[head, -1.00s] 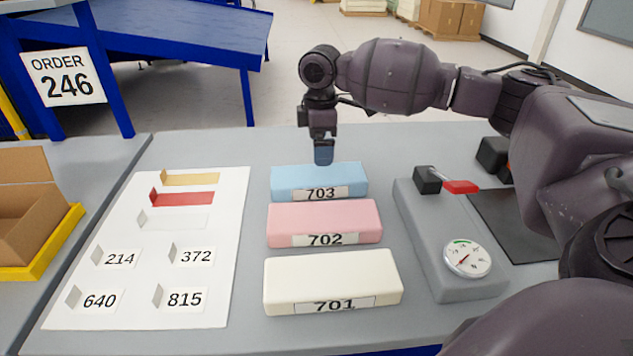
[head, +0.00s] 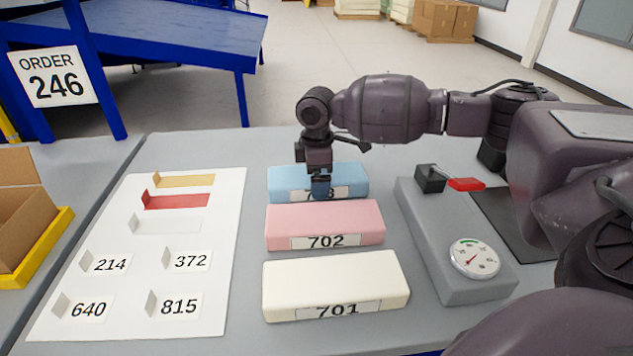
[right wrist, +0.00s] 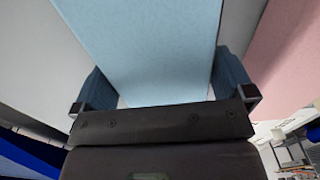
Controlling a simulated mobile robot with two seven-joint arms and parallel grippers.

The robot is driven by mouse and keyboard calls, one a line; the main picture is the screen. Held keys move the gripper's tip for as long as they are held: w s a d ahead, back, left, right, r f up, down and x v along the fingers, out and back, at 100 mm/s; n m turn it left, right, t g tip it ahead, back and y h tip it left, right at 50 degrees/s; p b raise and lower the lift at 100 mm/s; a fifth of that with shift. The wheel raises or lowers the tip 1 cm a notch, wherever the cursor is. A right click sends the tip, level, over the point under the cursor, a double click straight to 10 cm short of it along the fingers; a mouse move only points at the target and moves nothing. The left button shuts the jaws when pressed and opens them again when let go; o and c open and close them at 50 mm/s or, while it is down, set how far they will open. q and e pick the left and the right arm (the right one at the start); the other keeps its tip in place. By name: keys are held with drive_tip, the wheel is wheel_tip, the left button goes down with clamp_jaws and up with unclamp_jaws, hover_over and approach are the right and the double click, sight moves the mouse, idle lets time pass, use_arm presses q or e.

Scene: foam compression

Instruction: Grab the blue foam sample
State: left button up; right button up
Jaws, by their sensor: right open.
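The blue foam sample (head: 285,184) lies at the back of a row of three foam blocks on the table. My right gripper (head: 320,190) is low over its middle in the head view and hides part of its number label. In the right wrist view the blue foam (right wrist: 150,50) lies between the two fingers of my right gripper (right wrist: 168,88), which are spread to either side of it. I cannot tell whether the fingers touch it. My left gripper is not in view.
The pink block 702 (head: 325,222) lies just in front of the blue one, then the cream block 701 (head: 335,280). A grey device with a dial (head: 440,240) stands to the right. A white sheet with cards (head: 135,250) lies to the left.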

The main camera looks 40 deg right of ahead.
drive_tip(key=c, duration=0.5)
drive_tip(key=shift+c, duration=0.3)
